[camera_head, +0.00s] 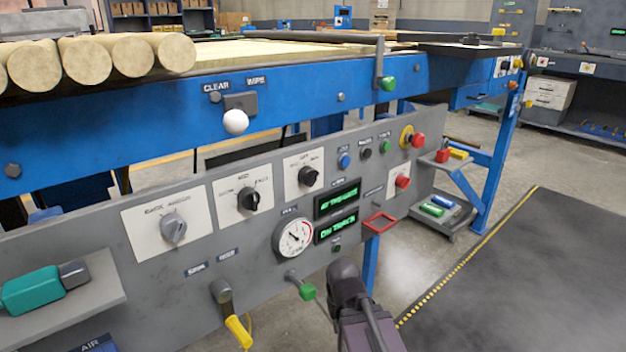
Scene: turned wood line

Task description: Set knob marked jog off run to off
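Three rotary knobs sit on white plates on the grey panel. The left one is a grey knob (173,227). The middle one is a black knob (248,199). The right one is a black knob (308,176). Small words are printed around each, too small to read surely, so I cannot tell which is marked jog off run or how it is set. My gripper (347,283) shows as a dark shape at the bottom, in front of the panel's lower edge, below and right of the knobs. It appears apart from them. Its fingers cannot be made out.
A round gauge (294,237) and green displays (338,203) are right of the knobs. A green-tipped lever (306,290) and a yellow-handled lever (238,330) stick out below. A white ball handle (235,121) juts out above. Open floor (530,270) lies to the right.

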